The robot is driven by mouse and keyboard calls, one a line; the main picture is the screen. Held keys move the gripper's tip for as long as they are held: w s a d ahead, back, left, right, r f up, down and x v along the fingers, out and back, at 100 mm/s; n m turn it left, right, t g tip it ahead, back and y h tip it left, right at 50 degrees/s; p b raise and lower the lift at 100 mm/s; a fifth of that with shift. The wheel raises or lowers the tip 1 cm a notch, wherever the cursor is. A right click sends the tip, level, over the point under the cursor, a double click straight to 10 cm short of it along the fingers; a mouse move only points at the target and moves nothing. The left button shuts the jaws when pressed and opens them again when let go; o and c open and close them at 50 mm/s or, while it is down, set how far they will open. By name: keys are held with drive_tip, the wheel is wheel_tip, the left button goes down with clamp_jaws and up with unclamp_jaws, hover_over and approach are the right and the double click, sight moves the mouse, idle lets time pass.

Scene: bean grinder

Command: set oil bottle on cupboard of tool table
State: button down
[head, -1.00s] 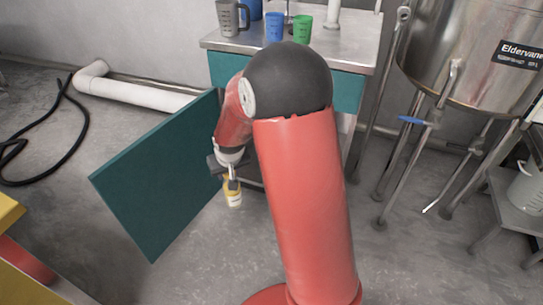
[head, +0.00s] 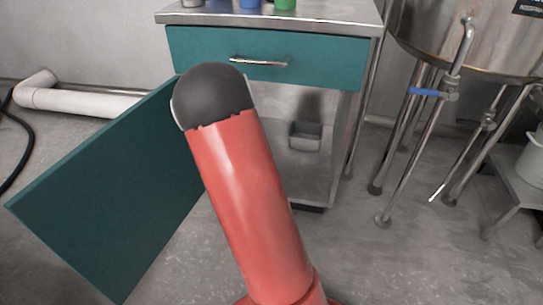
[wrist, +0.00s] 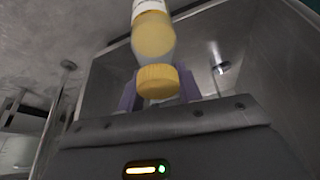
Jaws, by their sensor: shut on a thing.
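The oil bottle (wrist: 153,38) shows in the wrist view, with yellow oil, a pale label and a yellow cap (wrist: 158,80). My gripper (wrist: 158,92) is shut on it near the cap end, one finger at each side. The tool table (head: 270,12) has a metal top and a teal drawer. Its cupboard (head: 325,175) below stands open, with the teal door (head: 110,190) swung out to the left. The wrist view shows grey cupboard walls (wrist: 110,75) around the bottle. In the head view my arm hides the gripper and bottle.
A small grey container (head: 305,135) sits inside the cupboard. The drawer handle (head: 258,61) juts out above the opening. A steel tank on legs (head: 465,50) stands to the right. A white pipe (head: 70,98) runs along the wall at left. Cups stand on the tabletop.

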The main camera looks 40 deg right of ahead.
drive_tip(key=w+d+b, duration=0.1)
drive_tip(key=w+d, duration=1.1)
drive_tip(key=d, duration=0.4)
wheel_tip(320, 180, down, 8)
drive_tip(key=b, duration=0.1)
drive_tip(key=shift+w+r+m+b, duration=0.15)
drive_tip(key=shift+w+m+b, duration=0.15)
drive_tip(key=shift+d, duration=0.1)
drive_tip(key=c, duration=0.9)
unclamp_jaws()
drive_tip(key=shift+c, duration=0.2)
drive_tip(key=p+v, duration=0.1)
drive_tip(key=v, duration=0.6)
drive_tip(key=shift+r, duration=0.2)
drive_tip(key=shift+s, duration=0.1)
